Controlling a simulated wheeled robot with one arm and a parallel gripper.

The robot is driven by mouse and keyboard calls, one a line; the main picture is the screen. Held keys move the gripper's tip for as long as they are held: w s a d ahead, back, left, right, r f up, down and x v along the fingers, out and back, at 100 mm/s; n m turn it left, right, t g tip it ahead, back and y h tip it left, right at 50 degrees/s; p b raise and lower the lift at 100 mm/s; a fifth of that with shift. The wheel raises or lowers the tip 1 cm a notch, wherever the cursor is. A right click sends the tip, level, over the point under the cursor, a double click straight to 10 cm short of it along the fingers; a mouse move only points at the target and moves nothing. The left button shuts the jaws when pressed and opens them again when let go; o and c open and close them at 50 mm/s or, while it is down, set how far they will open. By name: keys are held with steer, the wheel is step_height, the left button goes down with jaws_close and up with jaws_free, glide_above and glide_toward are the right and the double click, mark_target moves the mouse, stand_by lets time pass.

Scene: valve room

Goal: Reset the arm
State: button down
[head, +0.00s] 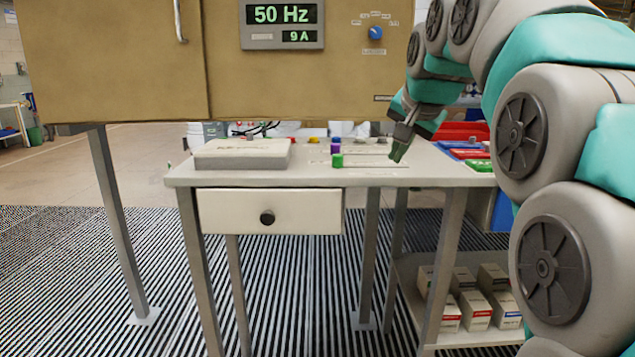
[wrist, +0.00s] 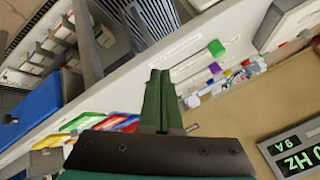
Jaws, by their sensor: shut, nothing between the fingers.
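My arm reaches in from the right side of the head view, and my gripper (head: 401,152) points down over the right part of the white table (head: 420,176). Its green fingers are together with nothing between them. In the wrist view my gripper (wrist: 160,85) shows the two green fingers side by side and touching, above the tabletop. I cannot tell from these frames how far the fingertips are above the surface.
A grey box (head: 242,153) lies at the table's left. Colored bins (head: 466,142) stand behind at right.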

steer(key=s+f+n+g, duration=0.3)
steer(key=s+f+g, duration=0.2)
steer(key=s+f, duration=1.2)
steer(key=s+f+n+g, duration=0.4)
steer(key=s+f, duration=1.4)
steer(key=s, duration=0.5)
steer(key=shift+d+g+h, duration=0.15)
steer(key=shift+g+h, duration=0.25)
steer(key=shift+w, duration=0.1)
